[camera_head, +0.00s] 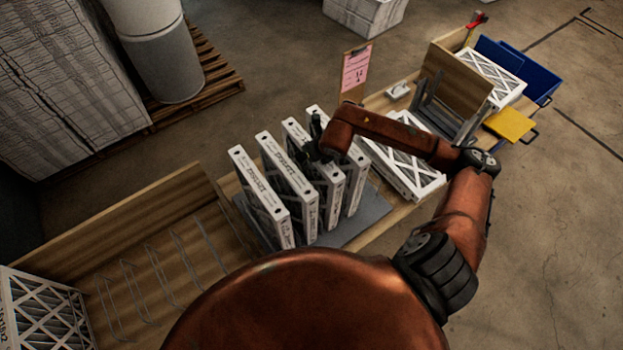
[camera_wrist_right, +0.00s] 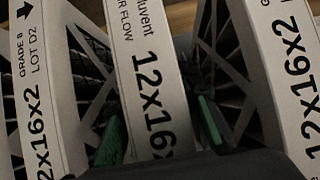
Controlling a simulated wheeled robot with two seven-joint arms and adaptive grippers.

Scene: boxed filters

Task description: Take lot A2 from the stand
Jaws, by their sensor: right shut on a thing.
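Several white boxed filters stand upright in a row on a grey stand (camera_head: 375,212) in the head view. My right gripper (camera_head: 309,143) reaches down over the third filter from the left (camera_head: 330,176). In the right wrist view the green-padded fingers of my right gripper (camera_wrist_right: 158,135) are either side of a filter marked 12x16x2 (camera_wrist_right: 140,45), shut on it. Its lot mark is not visible. My left gripper is out of view.
A wooden tray with wire dividers (camera_head: 150,262) is at the left, with a filter (camera_head: 45,315) at its near end. More filters (camera_head: 405,160) lie right of the stand.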

